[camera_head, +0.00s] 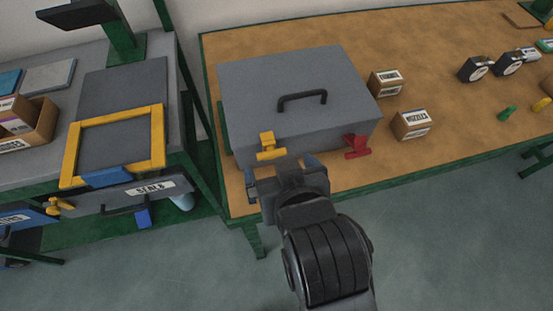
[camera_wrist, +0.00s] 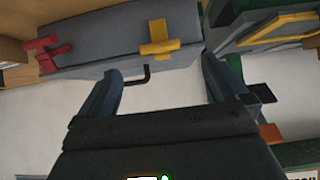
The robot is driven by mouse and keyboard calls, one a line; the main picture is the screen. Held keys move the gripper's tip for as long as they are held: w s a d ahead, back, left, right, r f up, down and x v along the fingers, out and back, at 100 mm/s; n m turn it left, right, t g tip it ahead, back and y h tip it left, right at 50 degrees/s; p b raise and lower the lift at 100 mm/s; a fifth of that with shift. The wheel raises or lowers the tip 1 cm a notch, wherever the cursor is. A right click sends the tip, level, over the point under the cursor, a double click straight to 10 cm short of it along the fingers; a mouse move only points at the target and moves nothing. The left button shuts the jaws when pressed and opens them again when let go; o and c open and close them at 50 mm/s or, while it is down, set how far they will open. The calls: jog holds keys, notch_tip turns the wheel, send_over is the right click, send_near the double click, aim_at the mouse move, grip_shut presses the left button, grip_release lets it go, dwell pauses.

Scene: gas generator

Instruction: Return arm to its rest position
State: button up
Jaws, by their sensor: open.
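My gripper (camera_head: 281,170) is open and empty, held in front of the grey box at the table's front edge. In the wrist view its two fingers (camera_wrist: 160,68) are spread apart with nothing between them. The grey box (camera_head: 255,75) is shut, with a black handle (camera_head: 302,98) on its lid. It has a yellow latch (camera_head: 268,146) and a red latch (camera_head: 357,147) on its front. Both latches also show in the wrist view, yellow (camera_wrist: 159,40) and red (camera_wrist: 46,54). My gripper and wrist hide part of the box's lower front.
The brown-topped table (camera_head: 430,55) carries small labelled boxes (camera_head: 411,124) and round gauges (camera_head: 476,69) to the right. At left, a grey bench has a yellow frame (camera_head: 157,140) and a drawer (camera_head: 150,190). Open floor (camera_head: 450,240) lies in front of the table.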

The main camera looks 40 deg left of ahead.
jog(key=shift+s+d+r, duration=0.3)
jog(key=shift+d+r, duration=0.05)
dwell(0.3)
